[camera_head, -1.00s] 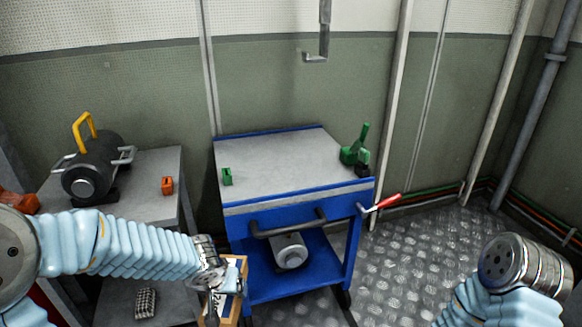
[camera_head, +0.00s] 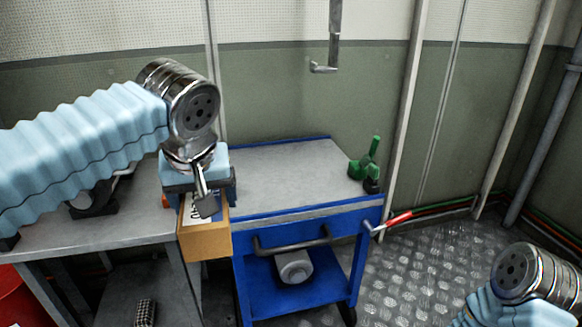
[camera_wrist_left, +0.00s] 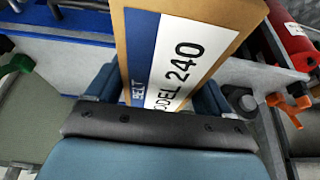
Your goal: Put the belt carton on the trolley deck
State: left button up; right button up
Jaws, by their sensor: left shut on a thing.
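The belt carton (camera_head: 205,243) is a brown box with a white and blue label reading "BELT" and "MODEL 240". My left gripper (camera_head: 198,185) is shut on it and holds it upright at the left front edge of the trolley. The carton and its label (camera_wrist_left: 175,60) fill the middle of the left wrist view. The blue trolley's grey deck (camera_head: 285,175) lies to the right of the carton. The left gripper hides the deck's left part. My right arm shows at the lower right of the head view, but its gripper is out of frame.
A grey motor (camera_head: 294,266) sits on the lower shelf. A grey bench (camera_head: 90,235) stands left. The deck's middle is clear.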

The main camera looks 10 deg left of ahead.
aim_at(292, 176)
jog(key=i, duration=0.85)
